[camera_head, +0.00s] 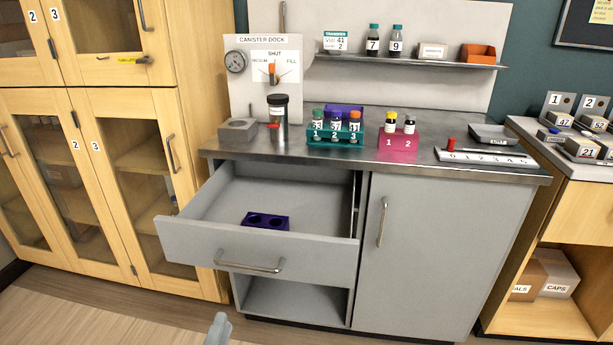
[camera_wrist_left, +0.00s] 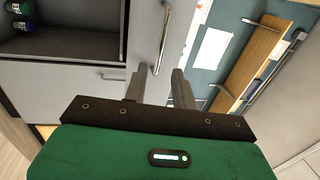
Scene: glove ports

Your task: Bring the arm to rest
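My left gripper shows only as a grey tip (camera_head: 218,328) at the bottom edge of the head view, low in front of the pulled-out drawer (camera_head: 200,242). In the left wrist view, the two fingers of the left gripper (camera_wrist_left: 161,84) stand apart with nothing between them. A cabinet door handle (camera_wrist_left: 163,40) shows beyond the fingers, and I see no contact with it. The rest of the left arm is hidden below the head view. My right gripper is in neither view.
The open drawer juts out from the grey cabinet (camera_head: 440,250) and holds a purple two-hole block (camera_head: 265,221). The steel counter (camera_head: 290,145) carries a teal vial rack (camera_head: 335,139), a pink rack (camera_head: 397,140) and a canister (camera_head: 278,118). Wooden cabinets (camera_head: 130,190) stand left. Floor (camera_head: 90,315) in front is clear.

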